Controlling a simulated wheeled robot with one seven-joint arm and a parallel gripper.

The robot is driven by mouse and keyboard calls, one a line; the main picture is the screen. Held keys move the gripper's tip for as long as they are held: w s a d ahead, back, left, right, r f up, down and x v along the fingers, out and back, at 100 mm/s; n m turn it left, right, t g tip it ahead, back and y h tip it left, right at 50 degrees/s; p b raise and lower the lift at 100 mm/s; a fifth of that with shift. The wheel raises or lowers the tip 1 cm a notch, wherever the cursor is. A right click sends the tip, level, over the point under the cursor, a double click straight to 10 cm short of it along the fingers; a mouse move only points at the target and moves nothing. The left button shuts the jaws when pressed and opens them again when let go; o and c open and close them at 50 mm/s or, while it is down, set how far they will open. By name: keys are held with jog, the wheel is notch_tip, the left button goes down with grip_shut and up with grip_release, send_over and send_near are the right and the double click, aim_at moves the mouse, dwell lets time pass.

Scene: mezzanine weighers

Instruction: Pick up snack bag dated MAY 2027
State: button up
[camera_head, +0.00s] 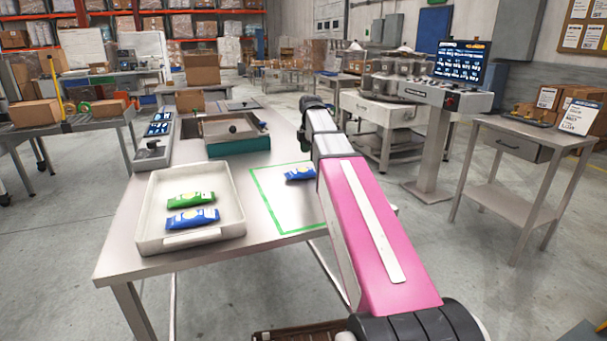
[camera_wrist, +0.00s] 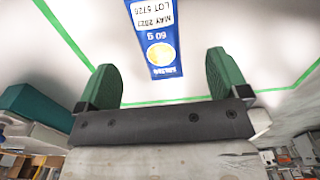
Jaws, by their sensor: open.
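A blue snack bag (camera_wrist: 157,38) lies on the table inside a green outlined area. The same bag (camera_head: 299,174) shows beside my arm in the head view. My gripper (camera_wrist: 163,75) is open, with green fingers on either side of the bag's near end in the picture and nothing visibly held. My gripper's fingers are hidden behind my arm in the head view. A white tray (camera_head: 151,229) at the left holds a green snack bag (camera_head: 190,199) and another blue snack bag (camera_head: 192,219); their dates are too small to read.
The metal table (camera_head: 128,248) carries a teal-fronted open box (camera_head: 238,146) behind the tray and a grey control panel (camera_head: 154,146) at its left edge. The green outline (camera_head: 262,203) encloses mostly clear surface. A side table (camera_head: 520,134) stands apart at the right.

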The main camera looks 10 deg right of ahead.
aim_at(309, 168)
jog(key=shift+w+a+f, duration=0.1)
jog(key=shift+f, duration=1.9)
jog(key=shift+w+f, duration=0.1)
jog(key=shift+f, duration=1.9)
jog(key=shift+c, duration=0.2)
jog(key=c, duration=1)
